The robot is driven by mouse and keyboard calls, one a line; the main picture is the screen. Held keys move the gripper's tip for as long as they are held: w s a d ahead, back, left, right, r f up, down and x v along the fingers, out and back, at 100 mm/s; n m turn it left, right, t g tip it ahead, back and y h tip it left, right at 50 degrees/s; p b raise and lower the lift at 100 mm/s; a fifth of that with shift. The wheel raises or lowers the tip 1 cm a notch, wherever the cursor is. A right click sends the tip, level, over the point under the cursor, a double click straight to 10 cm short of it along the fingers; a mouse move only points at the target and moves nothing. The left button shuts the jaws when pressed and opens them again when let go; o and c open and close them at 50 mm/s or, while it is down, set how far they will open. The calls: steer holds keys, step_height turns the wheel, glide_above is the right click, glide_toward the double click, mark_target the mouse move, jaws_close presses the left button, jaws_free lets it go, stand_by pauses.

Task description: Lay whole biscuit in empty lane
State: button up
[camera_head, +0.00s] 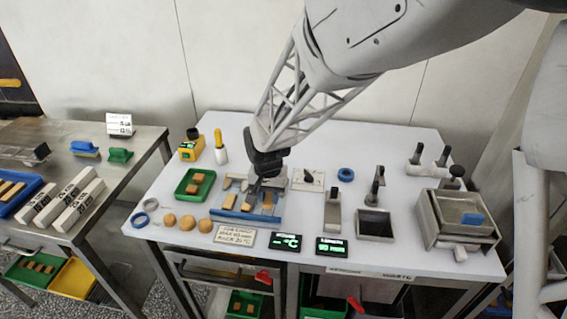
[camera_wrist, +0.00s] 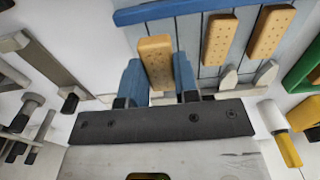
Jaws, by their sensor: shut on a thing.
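My gripper (camera_wrist: 160,82) has blue fingertips closed on the sides of a tan, dotted biscuit (camera_wrist: 157,60). The biscuit looks whole in the part I see; its near end is partly hidden. It points toward the blue-grey laned mesh (camera_wrist: 190,40). Two more biscuits lie in lanes to its right in the wrist view, a middle one (camera_wrist: 219,38) and a right one (camera_wrist: 270,31). In the head view my gripper (camera_head: 254,190) points down over the mesh, which has a blue front rail (camera_head: 245,217). Whether the held biscuit touches the mesh cannot be told.
Several round biscuits (camera_head: 187,223) lie at the front left. A sign (camera_head: 235,237) and displays (camera_head: 286,243) stand in front. A metal bin (camera_head: 375,225) is to the right. A yellow-handled tool (camera_head: 221,147) stands behind.

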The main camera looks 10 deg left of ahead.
mark_target(268, 195)
steer(key=shift+w+a, duration=0.25)
steer(key=shift+w, duration=0.15)
steer(key=shift+f, duration=0.1)
steer(key=shift+f, duration=1.7)
steer(key=shift+f, duration=0.15)
steer(key=o, duration=0.7)
steer(key=shift+o, duration=0.2)
step_height(268, 195, up, 12)
steer(key=shift+r, duration=0.15)
